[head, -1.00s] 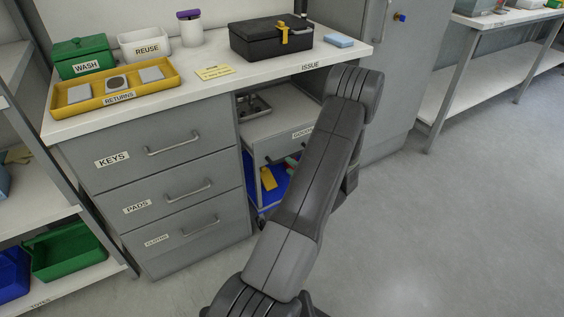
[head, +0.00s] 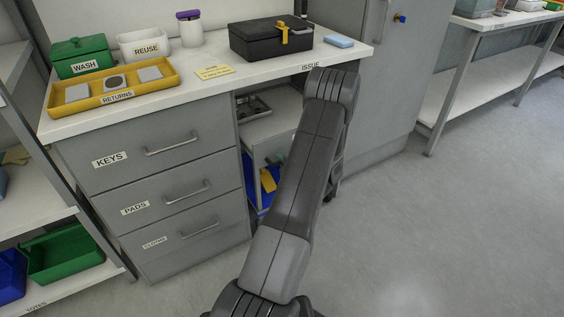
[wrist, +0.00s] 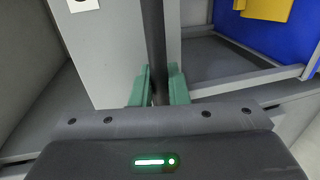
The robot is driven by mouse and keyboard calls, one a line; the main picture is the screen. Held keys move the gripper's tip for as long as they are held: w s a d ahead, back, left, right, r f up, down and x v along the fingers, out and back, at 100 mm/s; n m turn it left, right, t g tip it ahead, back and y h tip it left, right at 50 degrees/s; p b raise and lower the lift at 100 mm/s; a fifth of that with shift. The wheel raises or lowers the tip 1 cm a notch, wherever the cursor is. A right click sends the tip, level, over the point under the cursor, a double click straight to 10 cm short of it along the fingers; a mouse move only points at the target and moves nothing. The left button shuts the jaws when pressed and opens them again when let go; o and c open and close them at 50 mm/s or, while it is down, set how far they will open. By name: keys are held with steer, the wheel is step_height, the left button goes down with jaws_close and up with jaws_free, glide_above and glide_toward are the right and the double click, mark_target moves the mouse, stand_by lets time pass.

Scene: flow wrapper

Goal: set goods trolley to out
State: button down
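The goods trolley (head: 270,130) stands in the bay under the counter, right of the drawers. It has a pale top, and a blue bin (head: 251,196) with a yellow item (head: 268,181) shows lower down. My arm hides its right part. In the wrist view, the trolley's grey front panel (wrist: 108,60) and a dark bar (wrist: 153,40), seemingly its handle, show. My gripper (wrist: 160,90) has its green fingers on either side of that bar, close against it. In the head view the gripper is hidden behind my arm.
The counter (head: 200,95) overhangs the bay. A drawer unit (head: 165,190) stands left of the trolley and a grey locker (head: 385,90) to its right. The floor (head: 450,230) in front and to the right is clear.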

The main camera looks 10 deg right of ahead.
steer(key=s+f+p+v, duration=0.1)
steer(key=f+p+v, duration=0.2)
steer(key=v, duration=1.6)
steer(key=f+p+v, duration=0.3)
steer(key=f+v, duration=0.2)
steer(key=v, duration=1.5)
steer(key=shift+s+d+f, duration=0.15)
steer(key=shift+s+d, duration=0.05)
steer(key=shift+s, duration=0.25)
steer(key=c, duration=1.5)
jaws_free()
steer(key=shift+o, duration=0.2)
steer(key=shift+s, duration=0.1)
steer(key=p+v, duration=0.2)
steer(key=v, duration=1.1)
steer(key=shift+s, duration=0.3)
steer(key=shift+w+d, duration=0.1)
steer(key=b+x, duration=0.2)
steer(key=x, duration=1.2)
